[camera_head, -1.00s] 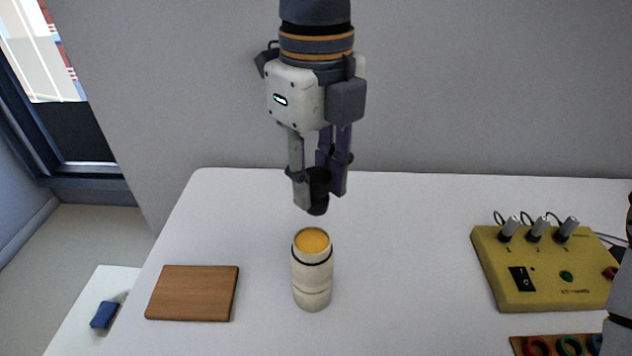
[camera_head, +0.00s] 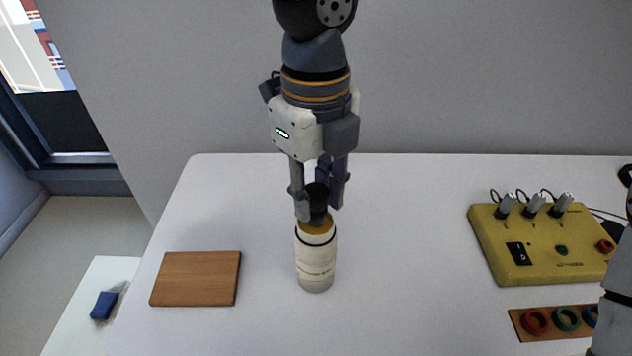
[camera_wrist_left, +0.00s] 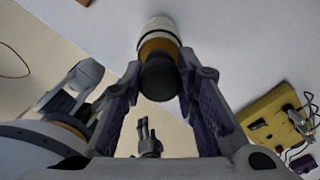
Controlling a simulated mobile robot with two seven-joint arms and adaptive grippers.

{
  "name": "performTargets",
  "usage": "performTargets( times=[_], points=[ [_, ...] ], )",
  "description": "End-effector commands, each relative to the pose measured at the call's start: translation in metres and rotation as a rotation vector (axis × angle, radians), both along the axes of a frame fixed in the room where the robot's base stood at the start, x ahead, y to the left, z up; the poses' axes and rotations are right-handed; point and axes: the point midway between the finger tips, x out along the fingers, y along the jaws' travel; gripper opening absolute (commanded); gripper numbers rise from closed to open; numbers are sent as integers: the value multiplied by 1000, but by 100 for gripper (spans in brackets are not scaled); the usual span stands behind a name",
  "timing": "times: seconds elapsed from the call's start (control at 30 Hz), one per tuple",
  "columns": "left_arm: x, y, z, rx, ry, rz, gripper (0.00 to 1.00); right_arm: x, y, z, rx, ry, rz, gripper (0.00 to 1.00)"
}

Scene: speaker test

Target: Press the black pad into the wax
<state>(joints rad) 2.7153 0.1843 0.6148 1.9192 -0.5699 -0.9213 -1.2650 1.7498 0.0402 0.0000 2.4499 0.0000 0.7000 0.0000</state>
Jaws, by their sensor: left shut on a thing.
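My left gripper (camera_head: 319,204) is shut on the black pad (camera_head: 317,194), a short dark cylinder held upright between its fingers. The pad is directly over the pale, round container (camera_head: 315,265) with a dark band near its top, standing upright on the table. The orange wax (camera_head: 319,229) shows at the container's mouth, partly hidden by the pad. The pad's lower end overlaps the wax in the picture; I cannot tell whether it touches. In the left wrist view the pad (camera_wrist_left: 159,79) covers part of the wax (camera_wrist_left: 158,46).
A wooden board (camera_head: 196,279) lies left of the container. A yellow control box (camera_head: 535,247) with knobs stands at the right, with a board of coloured rings (camera_head: 533,321) in front. A blue object (camera_head: 104,305) lies on a lower white surface at left. The table around the container is clear.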

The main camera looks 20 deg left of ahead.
Motion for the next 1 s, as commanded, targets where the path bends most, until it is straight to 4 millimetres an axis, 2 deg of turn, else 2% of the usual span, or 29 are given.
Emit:
performTargets(
  times=[1.0],
  points=[
    [0,0,-5,0,0,0,5,0,0,0,0,0,0,55]
  ],
)
